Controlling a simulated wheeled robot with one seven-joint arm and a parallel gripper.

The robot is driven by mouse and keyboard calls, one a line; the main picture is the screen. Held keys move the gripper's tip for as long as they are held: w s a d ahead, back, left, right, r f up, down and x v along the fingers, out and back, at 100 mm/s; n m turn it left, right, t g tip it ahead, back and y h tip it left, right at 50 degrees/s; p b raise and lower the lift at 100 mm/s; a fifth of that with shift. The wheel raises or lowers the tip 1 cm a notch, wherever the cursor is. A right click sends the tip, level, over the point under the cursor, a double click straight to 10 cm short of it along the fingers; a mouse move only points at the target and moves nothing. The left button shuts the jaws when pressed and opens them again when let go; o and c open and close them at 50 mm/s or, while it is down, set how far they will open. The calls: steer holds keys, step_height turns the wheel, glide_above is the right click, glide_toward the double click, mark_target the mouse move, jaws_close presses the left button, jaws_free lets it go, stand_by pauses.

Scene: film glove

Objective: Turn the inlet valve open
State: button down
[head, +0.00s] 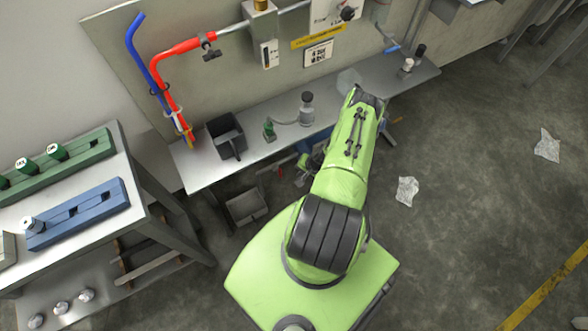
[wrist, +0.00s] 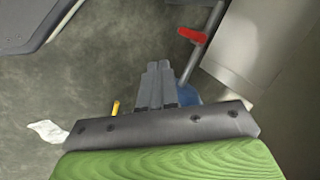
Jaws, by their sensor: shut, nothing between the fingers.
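My gripper (wrist: 158,85) is shut and empty in the wrist view, its two grey fingers close together above the floor. In the head view my arm hides most of it. A small valve with a dark handle (head: 211,54) sits on the red pipe (head: 180,48) at the wall panel, upper left. A dark round knob (head: 348,14) is on the white panel at the top. I cannot tell which of these is the inlet valve. In the wrist view a short red piece (wrist: 192,35) on a grey bar lies beyond the fingertips, apart from them; I cannot tell whether it is a valve handle.
A grey bench (head: 265,150) runs under the panel, with a black bin (head: 226,135) and small fittings on it. A side table (head: 100,222) at left carries green and blue racks. A blue part (wrist: 186,92) is close behind the fingers. Open floor lies right, with crumpled film (head: 407,190).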

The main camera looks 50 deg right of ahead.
steer(key=w+a+f+b, duration=0.2)
steer(key=w+f+b, duration=0.2)
steer(key=w+f, duration=0.2)
steer(key=shift+w+f, duration=0.3)
steer(key=shift+f, duration=0.2)
